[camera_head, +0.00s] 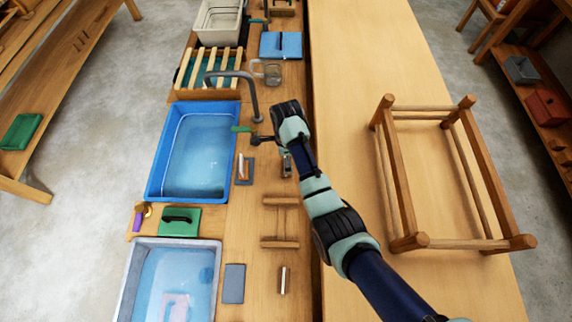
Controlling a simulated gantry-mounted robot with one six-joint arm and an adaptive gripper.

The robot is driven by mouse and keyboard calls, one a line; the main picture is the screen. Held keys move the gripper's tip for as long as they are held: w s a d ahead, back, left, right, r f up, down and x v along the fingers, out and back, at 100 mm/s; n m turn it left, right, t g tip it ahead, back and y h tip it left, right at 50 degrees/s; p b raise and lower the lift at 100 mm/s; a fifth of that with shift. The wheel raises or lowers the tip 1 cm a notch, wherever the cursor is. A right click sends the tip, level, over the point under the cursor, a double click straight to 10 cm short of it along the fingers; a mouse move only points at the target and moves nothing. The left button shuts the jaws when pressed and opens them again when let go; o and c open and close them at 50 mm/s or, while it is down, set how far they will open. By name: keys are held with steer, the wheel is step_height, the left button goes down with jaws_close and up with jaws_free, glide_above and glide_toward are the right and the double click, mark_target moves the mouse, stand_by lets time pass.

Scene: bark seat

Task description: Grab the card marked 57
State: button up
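No number 57 can be read on anything in view, so I cannot tell which thing is the card. A flat grey-blue rectangle (234,283) lies on the wooden bench, right of the lower basin. A small purple piece (137,221) sits at the bench's left edge. A pinkish flat shape (175,306) shows in the lower basin's water. My arm reaches in from the bottom right, and my gripper (286,166) appears to be over the bench right of the blue basin. Its fingers are too small and partly hidden to read as open or shut.
A blue water basin (236,148) and a grey water basin (214,246) line the bench's left. A grey curved tap (254,95) rises near a glass jug (271,73). A green block with a black handle (180,220) lies between basins. An upturned wooden frame (407,200) stands on the right tabletop.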

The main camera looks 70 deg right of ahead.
steer(key=f, duration=0.1)
steer(key=f+b, duration=0.1)
steer(key=f, duration=0.3)
steer(key=shift+w+a+b, duration=0.1)
steer(key=shift+a+b, duration=0.15)
steer(key=shift+b, duration=0.1)
steer(key=shift+r, duration=0.1)
steer(key=shift+c, duration=0.3)
steer(key=c, duration=1)
steer(key=shift+c, duration=0.2)
steer(key=shift+r, duration=0.1)
step_height(320, 180, up, 20)
steer(key=p, duration=0.9)
